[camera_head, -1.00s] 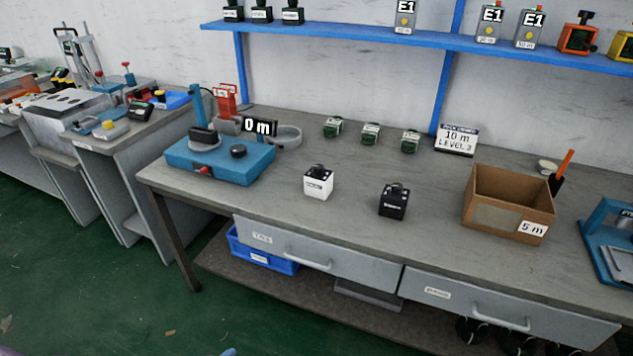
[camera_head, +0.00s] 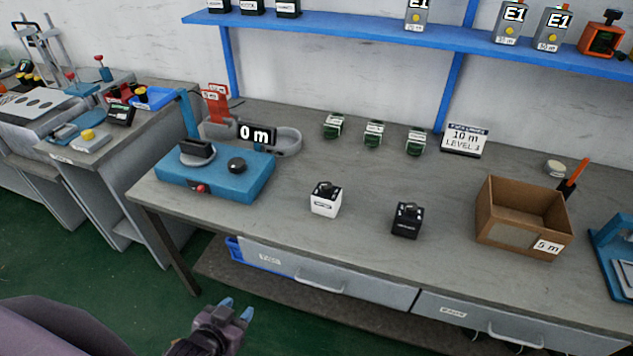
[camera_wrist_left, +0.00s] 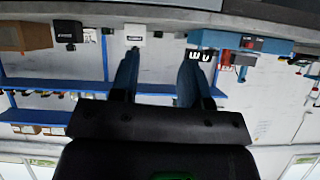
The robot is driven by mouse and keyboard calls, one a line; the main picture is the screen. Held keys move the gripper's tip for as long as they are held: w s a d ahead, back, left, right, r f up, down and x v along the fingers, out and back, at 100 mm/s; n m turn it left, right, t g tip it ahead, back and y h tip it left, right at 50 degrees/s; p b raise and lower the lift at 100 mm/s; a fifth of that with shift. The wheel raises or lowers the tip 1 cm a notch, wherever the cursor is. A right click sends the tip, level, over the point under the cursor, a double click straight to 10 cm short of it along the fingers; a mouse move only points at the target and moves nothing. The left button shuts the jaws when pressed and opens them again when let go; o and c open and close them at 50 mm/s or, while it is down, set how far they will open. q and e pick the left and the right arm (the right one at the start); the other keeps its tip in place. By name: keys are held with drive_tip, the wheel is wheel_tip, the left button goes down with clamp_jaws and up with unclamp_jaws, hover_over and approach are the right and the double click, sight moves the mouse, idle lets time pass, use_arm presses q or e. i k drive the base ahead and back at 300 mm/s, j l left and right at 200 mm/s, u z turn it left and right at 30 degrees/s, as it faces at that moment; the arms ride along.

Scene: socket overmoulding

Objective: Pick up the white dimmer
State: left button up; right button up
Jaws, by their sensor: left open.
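The white dimmer (camera_head: 326,199) is a small white cube with a black knob on top. It stands upright on the workbench (camera_head: 360,237), between the blue machine and a black cube of like shape. In the left wrist view, which is upside down, the white dimmer (camera_wrist_left: 135,33) shows just beyond the fingertips. My left gripper (camera_head: 237,308) is at the bottom of the head view, in front of the bench edge and apart from the dimmer. Its blue-tipped fingers (camera_wrist_left: 160,56) are open and empty. My right gripper is not in view.
A blue machine (camera_head: 218,178) stands left of the dimmer. The black cube (camera_head: 407,220) and an open cardboard box (camera_head: 520,216) stand to its right. Several green parts (camera_head: 373,134) are behind. Drawers with handles (camera_head: 320,288) sit under the bench's front edge.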

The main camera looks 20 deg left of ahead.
sight(328, 204)
drive_tip(key=i+j, duration=0.8)
drive_tip(key=j, duration=0.2)
